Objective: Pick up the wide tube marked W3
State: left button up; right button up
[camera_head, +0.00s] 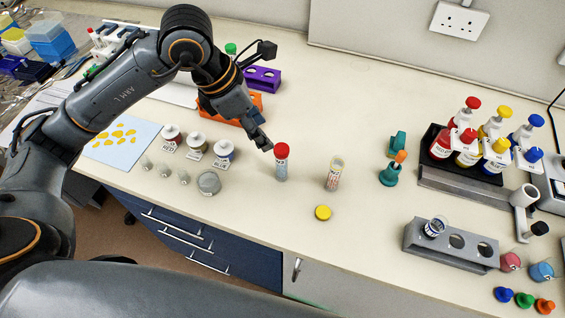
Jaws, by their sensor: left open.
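A clear tube with a red cap (282,162) stands upright on the bench. Right of it stands an uncapped tube with a pale label (333,175), and a yellow cap (322,213) lies in front of that. Another open tube with a dark-marked label (434,228) sits tilted in the left hole of a grey rack (475,258). The markings are too small to read, so I cannot tell which tube is W3. My left gripper (264,144) is open, just left of and behind the red-capped tube; I see no tube held in it. My right gripper is not in view.
Labelled jars (197,145), small glass vials (165,172) and a round grey lid (209,183) stand left. Orange (233,108) and purple (263,79) racks are behind my left arm. A teal pipette-like item (390,175) and a bottle stand (460,185) are right. The front middle is mostly clear.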

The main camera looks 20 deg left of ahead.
aim_at(281, 157)
pick_arm(q)
jog(key=p+x, duration=0.1)
jog(key=x, duration=0.5)
jog(key=shift+d+f, duration=0.15)
jog(key=p+x, duration=0.2)
jog(key=x, duration=0.2)
jog(key=shift+f, duration=0.1)
jog(key=shift+w+d+f+p, duration=0.15)
jog(key=shift+f+p, duration=0.15)
jog(key=shift+f, duration=0.3)
grip_shut()
